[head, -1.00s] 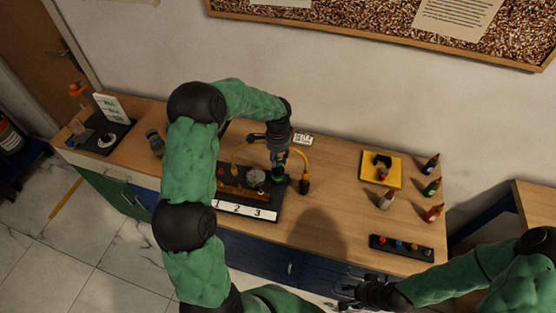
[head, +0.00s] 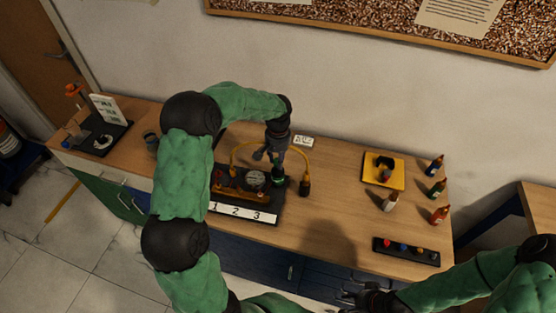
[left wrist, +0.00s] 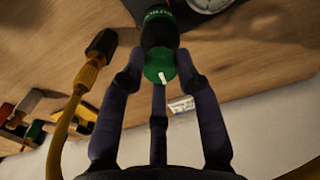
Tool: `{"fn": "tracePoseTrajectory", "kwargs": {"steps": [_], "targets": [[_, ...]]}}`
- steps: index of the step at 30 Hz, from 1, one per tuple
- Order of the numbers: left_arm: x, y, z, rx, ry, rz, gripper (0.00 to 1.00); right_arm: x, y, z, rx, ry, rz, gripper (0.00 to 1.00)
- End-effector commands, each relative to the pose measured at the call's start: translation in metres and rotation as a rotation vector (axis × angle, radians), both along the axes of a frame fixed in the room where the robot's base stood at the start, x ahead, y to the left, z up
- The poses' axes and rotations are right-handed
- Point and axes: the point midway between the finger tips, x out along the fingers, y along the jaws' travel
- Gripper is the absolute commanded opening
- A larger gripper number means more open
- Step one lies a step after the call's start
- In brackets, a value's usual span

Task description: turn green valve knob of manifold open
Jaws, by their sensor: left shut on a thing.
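The manifold (head: 236,196) is a dark rig with orange-brown parts and a round white gauge (head: 254,178). It sits on the wooden bench behind a white strip marked 1, 2, 3. The green valve knob (left wrist: 158,70) has a white line and tops a dark body with a green lettered band. It also shows as a small green part at the rig's right end (head: 278,181). My left gripper (left wrist: 161,72) comes down from above, its fingers shut around the knob; it also shows in the head view (head: 270,155). My right gripper (head: 362,298) is low at the bottom edge, its fingers unclear.
A yellow hose (head: 304,160) arches beside my left gripper, with a dark end (head: 305,189). To the right stand a yellow tray (head: 382,171), several small bottles (head: 437,189) and a black rack (head: 405,251). Bench space between rig and tray is clear.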

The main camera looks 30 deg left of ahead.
Motion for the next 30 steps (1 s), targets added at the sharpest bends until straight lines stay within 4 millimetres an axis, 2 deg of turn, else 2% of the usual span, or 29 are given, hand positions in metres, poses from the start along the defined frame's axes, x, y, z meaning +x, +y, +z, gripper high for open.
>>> {"fn": "tracePoseTrajectory", "kwargs": {"steps": [12, 29, 30], "targets": [[-0.0002, -0.0003, -0.001, 0.0, 0.001, 0.189, 0.0, 0.0001, 0.0, -0.0067, 0.0, 0.0, 0.0, 0.4], [-0.0004, -0.0003, -0.0008, -0.001, 0.002, 0.217, 0.0, 0.0, 0.0, -0.0071, 0.0, 0.0, 0.0, 0.4], [-0.0005, -0.0003, -0.0008, -0.001, 0.002, 0.216, 0.41, 0.0, 0.0, -0.0071, 0.0, 0.0, 0.0, 0.4]]}}
